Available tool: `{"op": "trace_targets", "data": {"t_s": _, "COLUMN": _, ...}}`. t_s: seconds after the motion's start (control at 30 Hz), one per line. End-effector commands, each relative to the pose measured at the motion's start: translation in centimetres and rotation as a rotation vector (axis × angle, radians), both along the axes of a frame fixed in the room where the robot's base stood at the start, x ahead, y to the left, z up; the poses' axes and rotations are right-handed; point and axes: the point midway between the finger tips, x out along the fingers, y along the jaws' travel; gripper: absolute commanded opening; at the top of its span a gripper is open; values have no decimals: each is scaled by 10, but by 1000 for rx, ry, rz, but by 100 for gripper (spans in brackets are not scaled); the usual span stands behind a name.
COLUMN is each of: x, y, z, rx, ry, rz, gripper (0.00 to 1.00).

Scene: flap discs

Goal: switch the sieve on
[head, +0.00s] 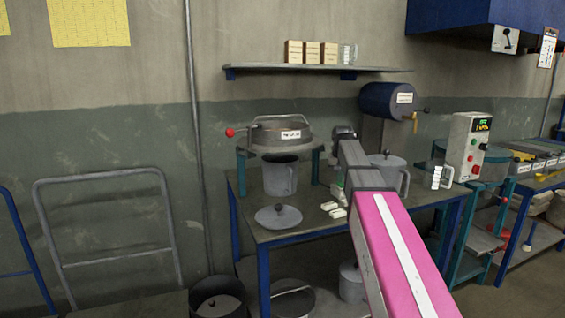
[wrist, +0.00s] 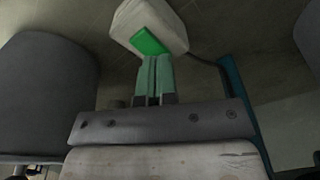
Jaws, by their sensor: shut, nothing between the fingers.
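The sieve (head: 281,134) is a round grey drum with a white label and a red ball-ended handle, on a teal stand over the workbench. In the wrist view, a pale box with a green switch face (wrist: 150,41) sits just ahead of my gripper (wrist: 154,62). My gripper is shut and empty, its green fingertips together at the lower edge of the green face in the picture. I cannot tell whether they touch it. In the head view my arm hides much of the area around the gripper.
A grey jug (head: 280,177) stands under the sieve, with a lid (head: 278,215) in front. A lidded pot (head: 388,172) stands behind my arm. In the wrist view a large grey rounded body (wrist: 42,88) is close on the left and a teal post (wrist: 238,100) on the right.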

Motion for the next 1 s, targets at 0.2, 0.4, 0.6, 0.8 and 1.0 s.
{"op": "trace_targets", "data": {"t_s": 0.2, "x": 0, "y": 0, "z": -3, "rx": 0, "ry": 0, "rz": 0, "gripper": 0}}
{"op": "trace_targets", "data": {"t_s": 0.4, "x": 0, "y": 0, "z": -6, "rx": 0, "ry": 0, "rz": 0, "gripper": 0}}
{"op": "trace_targets", "data": {"t_s": 0.6, "x": 0, "y": 0, "z": -2, "rx": 0, "ry": 0, "rz": 0, "gripper": 0}}
{"op": "trace_targets", "data": {"t_s": 0.8, "x": 1, "y": 0, "z": 10, "rx": 0, "ry": -1, "rz": 0, "gripper": 0}}
{"op": "trace_targets", "data": {"t_s": 1.0, "x": 1, "y": 0, "z": 25, "rx": 0, "ry": -1, "rz": 0, "gripper": 0}}
